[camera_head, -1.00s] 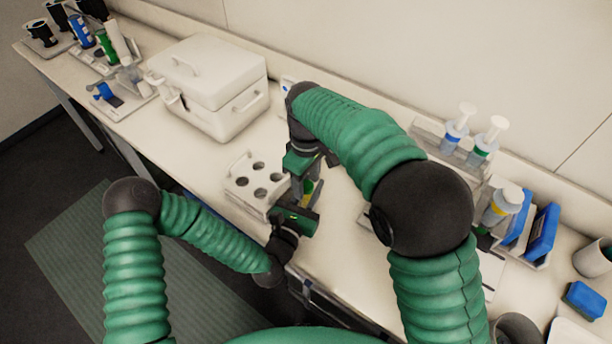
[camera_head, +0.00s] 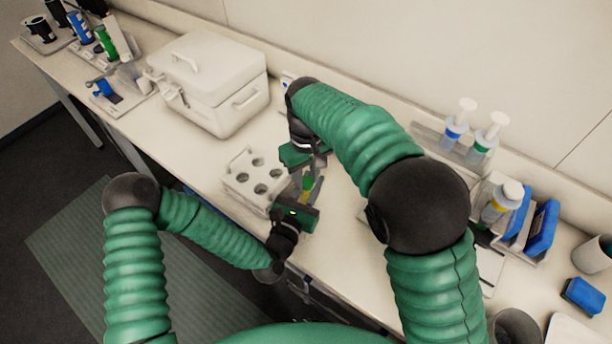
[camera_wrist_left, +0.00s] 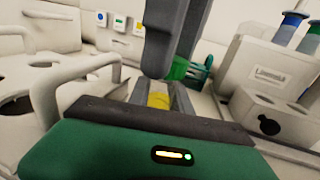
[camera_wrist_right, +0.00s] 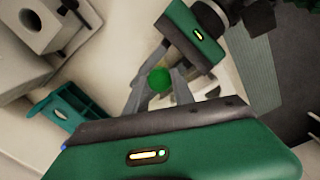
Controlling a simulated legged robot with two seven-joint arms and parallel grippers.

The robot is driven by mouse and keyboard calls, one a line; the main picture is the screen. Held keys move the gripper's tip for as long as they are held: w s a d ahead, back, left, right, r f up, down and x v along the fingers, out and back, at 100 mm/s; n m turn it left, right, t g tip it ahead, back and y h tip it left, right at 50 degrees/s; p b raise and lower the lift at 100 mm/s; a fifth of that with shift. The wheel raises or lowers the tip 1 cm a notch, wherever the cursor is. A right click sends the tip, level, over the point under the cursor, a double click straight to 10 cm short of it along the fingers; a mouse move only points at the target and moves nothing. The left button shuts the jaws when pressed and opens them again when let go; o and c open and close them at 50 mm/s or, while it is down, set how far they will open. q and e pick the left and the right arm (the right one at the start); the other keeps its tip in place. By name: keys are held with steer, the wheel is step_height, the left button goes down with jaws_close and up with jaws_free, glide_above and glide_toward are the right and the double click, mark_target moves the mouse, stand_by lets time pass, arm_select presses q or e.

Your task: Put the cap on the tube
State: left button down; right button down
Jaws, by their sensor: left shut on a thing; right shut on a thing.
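My left gripper (camera_wrist_left: 160,90) is shut on the tube, whose yellow part (camera_wrist_left: 158,100) shows between its fingers in the left wrist view. My right gripper (camera_wrist_right: 157,84) is shut on the green cap (camera_wrist_right: 158,79), seen between its fingers in the right wrist view. In the head view the right gripper (camera_head: 310,177) comes down from above, close over the left gripper (camera_head: 305,194), with yellow and green between them. The fingers hide most of the tube. I cannot tell whether the cap touches the tube's mouth.
A white rack with round holes (camera_head: 241,185) stands just left of the grippers. A white lidded box (camera_head: 215,110) is behind it. A teal tray (camera_wrist_right: 65,113) lies near the right gripper. Bottles (camera_head: 455,130) and blue racks (camera_head: 541,233) stand at the right. The bench's front edge is close.

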steer(key=c, duration=1.1)
jaws_free()
steer(key=shift+r, duration=2.3)
steer(key=shift+c, duration=0.2)
steer(key=shift+r+n, duration=0.55)
steer(key=shift+n, duration=0.45)
step_height(320, 180, up, 2)
steer(key=shift+r+n, duration=0.2)
steer(key=shift+n, duration=1)
steer(key=shift+f, duration=0.1)
